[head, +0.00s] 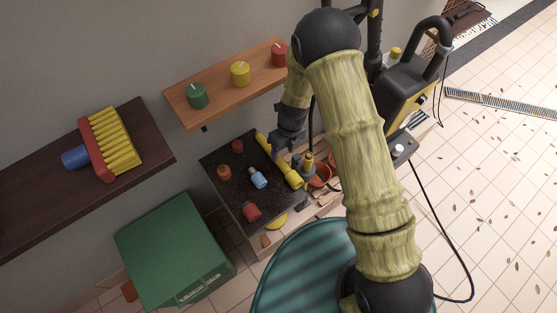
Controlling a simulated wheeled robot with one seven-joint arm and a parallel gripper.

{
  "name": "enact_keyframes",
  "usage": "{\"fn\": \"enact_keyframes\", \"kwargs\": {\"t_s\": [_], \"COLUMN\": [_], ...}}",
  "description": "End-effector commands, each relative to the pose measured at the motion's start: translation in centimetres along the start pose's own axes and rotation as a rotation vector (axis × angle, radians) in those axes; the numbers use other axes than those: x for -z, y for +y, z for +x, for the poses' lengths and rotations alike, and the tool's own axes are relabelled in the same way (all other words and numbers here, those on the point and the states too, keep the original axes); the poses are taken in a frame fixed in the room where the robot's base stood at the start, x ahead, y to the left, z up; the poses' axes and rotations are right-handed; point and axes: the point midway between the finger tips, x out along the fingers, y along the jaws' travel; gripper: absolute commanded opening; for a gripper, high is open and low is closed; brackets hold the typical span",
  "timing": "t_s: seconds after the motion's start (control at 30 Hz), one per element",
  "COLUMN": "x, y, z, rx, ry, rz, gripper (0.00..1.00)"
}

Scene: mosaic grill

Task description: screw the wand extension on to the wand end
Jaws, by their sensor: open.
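A long yellow tube (294,180), which looks like the wand extension, lies aslant along the right side of a dark speckled top. A short upright yellow piece (308,159) stands just right of it beside an orange bucket; it may be the wand end, but I cannot tell for sure. My gripper (284,156) is open, pointing down over the middle of the long tube, close to it. I cannot tell whether the fingers touch the tube. My gripper hides part of the tube, and the tube's far end shows beyond it.
Small red, orange and blue items (258,178) lie on the dark top. A wooden shelf (218,100) with green, yellow and red pots is behind. A green bin (172,250) is front left. A yellow-black machine (408,88) stands right. Tiled floor at right is mostly open.

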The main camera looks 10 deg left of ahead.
Motion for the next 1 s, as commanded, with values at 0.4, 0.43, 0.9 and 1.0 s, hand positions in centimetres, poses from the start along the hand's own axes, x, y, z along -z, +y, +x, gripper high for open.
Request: {"fn": "enact_keyframes", "kwargs": {"t_s": [0.4,0.43,0.9,1.0], "x": [0.1,0.1,0.0,0.0], "y": [0.0,0.0,0.0,0.1], "z": [1.0,1.4,5.8,5.8], "rx": [0.000,0.000,0.000,0.000], "ry": [0.002,0.003,-0.001,0.000], "rz": [0.000,0.000,0.000,-0.001], "gripper": [0.52,0.52,0.52,0.52]}}
